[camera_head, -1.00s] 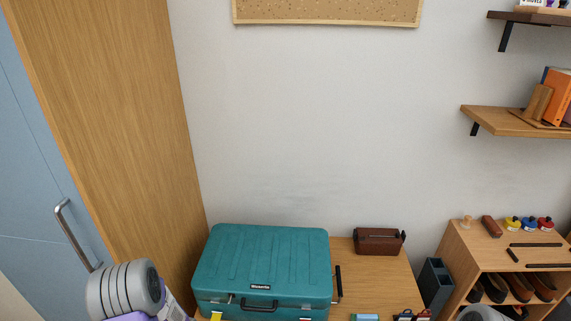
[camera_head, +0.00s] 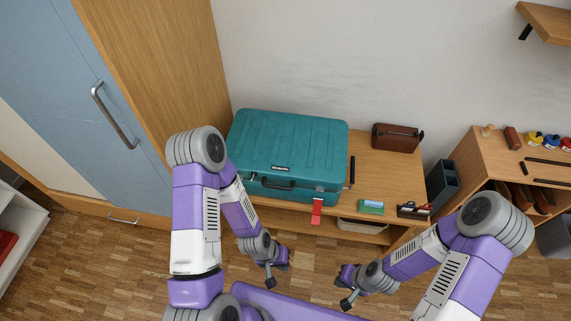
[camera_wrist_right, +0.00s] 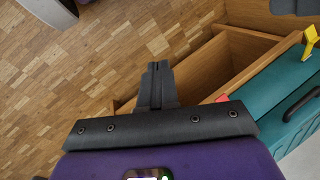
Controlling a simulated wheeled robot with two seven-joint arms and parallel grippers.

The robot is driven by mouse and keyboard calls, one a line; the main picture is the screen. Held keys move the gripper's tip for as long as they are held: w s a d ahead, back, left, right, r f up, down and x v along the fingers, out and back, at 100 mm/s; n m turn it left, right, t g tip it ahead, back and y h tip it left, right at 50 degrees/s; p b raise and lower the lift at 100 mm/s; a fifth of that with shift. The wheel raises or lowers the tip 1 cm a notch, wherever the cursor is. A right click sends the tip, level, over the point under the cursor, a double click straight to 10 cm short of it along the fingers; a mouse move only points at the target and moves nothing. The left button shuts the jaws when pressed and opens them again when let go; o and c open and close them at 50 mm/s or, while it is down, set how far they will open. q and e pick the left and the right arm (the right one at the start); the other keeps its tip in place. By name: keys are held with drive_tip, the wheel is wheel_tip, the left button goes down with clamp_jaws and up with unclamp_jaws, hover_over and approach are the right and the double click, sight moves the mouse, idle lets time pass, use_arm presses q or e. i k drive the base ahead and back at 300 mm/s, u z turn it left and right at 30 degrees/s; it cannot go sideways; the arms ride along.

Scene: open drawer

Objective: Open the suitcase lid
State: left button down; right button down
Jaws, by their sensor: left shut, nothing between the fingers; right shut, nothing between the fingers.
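The teal suitcase (camera_head: 290,145) lies flat with its lid shut on the wooden table, against the wall. Its black handle (camera_head: 278,185) is on the front side, and a red tag (camera_head: 317,211) hangs at the front right. My left arm covers part of its left side. Part of the suitcase shows at the right of the right wrist view (camera_wrist_right: 285,115), with a yellow tag (camera_wrist_right: 309,43). My left gripper (camera_head: 271,281) is shut and empty, in front of and below the suitcase. My right gripper (camera_head: 346,303) is shut and empty, further right and apart from it; its closed fingers show in the wrist view (camera_wrist_right: 157,68).
The table (camera_head: 385,170) also holds a brown case (camera_head: 397,138), a green-blue box (camera_head: 371,207) and a dark tray (camera_head: 413,211). A white bin (camera_head: 362,227) sits on the shelf below. A tall wooden cabinet side (camera_head: 165,60) stands left of the suitcase. Wall space above is clear.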

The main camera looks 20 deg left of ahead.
sight(293, 151)
drive_tip(key=u, duration=0.45)
drive_tip(key=k, duration=0.55)
drive_tip(key=u, duration=0.75)
drive_tip(key=i, duration=1.05)
drive_tip(key=z, duration=0.45)
